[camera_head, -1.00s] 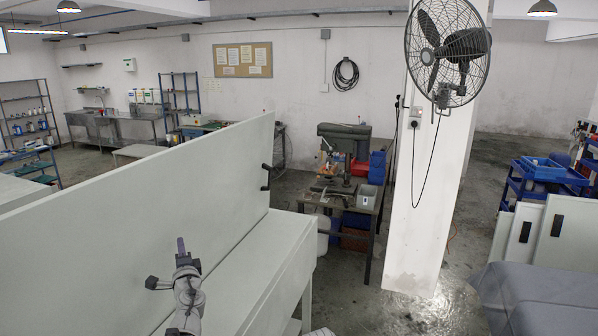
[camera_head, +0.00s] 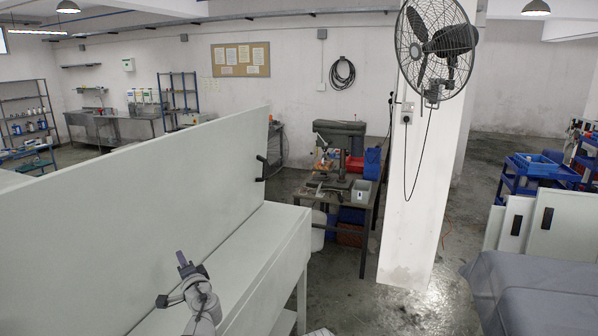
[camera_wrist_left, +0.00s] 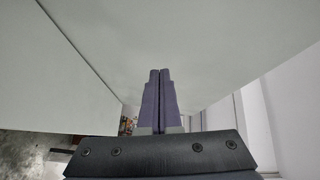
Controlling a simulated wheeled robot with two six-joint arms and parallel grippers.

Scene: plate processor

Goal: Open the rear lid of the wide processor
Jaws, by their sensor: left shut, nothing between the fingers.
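The wide processor is a long pale grey cabinet (camera_head: 265,262) running from lower left to the centre in the head view. A tall flat pale panel, which looks like the rear lid (camera_head: 120,180), stands steeply raised along its back. A black handle (camera_head: 261,168) sits at the panel's right end. My left gripper (camera_head: 182,259) is above the cabinet, in front of the panel. In the left wrist view its purple fingers (camera_wrist_left: 155,94) are shut together and empty, with a pale surface close ahead. I cannot tell whether they touch it. My right gripper is not in view.
A drill press (camera_head: 341,140) on a workbench stands beyond the cabinet's right end. A white pillar (camera_head: 420,200) with a fan (camera_head: 437,45) is right of it. A grey rounded unit (camera_head: 530,295) stands at lower right. Wet floor (camera_head: 375,315) between is clear.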

